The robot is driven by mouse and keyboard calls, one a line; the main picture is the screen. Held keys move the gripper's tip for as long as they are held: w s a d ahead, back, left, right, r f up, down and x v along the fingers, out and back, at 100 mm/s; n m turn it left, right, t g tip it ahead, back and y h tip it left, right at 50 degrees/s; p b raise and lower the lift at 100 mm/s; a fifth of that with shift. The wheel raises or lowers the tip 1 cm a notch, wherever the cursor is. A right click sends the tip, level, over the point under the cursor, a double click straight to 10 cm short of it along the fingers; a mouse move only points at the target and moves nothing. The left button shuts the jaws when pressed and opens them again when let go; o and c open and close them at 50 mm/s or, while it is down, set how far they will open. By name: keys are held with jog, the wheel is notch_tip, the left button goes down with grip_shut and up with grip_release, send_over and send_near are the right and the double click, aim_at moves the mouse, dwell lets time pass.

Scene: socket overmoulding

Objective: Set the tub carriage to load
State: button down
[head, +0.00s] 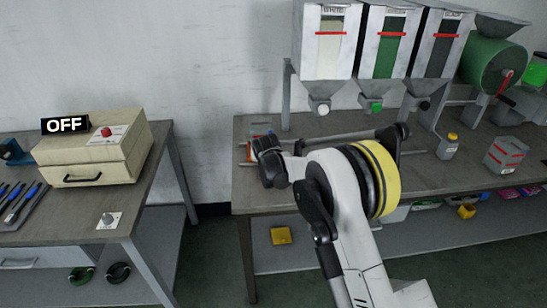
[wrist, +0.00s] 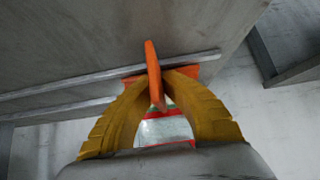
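The carriage shows in the wrist view as an orange plate (wrist: 188,71) across two grey rails (wrist: 60,84), with an upright orange fin (wrist: 152,62) on it. My gripper (wrist: 158,78) has its yellow fingers closed in on both sides of the fin, and they appear to touch it. A box with red, green and pale bands (wrist: 165,130) shows between the fingers, partly hidden. In the head view my gripper (head: 268,158) is low over the left end of the workbench (head: 245,198). Its fingertips and most of the carriage are hidden there.
Hoppers (head: 323,45) with red-lined windows stand above the bench. A green drum machine (head: 490,65), a small bottle (head: 447,147) and a carton (head: 505,155) are to the right. A beige box (head: 95,155) labelled OFF stands on the left table, with a floor gap between the tables.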

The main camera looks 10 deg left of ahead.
jog(key=shift+s+a, duration=0.1)
jog(key=shift+a, duration=0.2)
jog(key=c, duration=1.6)
grip_release()
jog(key=shift+a, duration=0.2)
jog(key=shift+d, duration=0.15)
jog(key=v, duration=1.2)
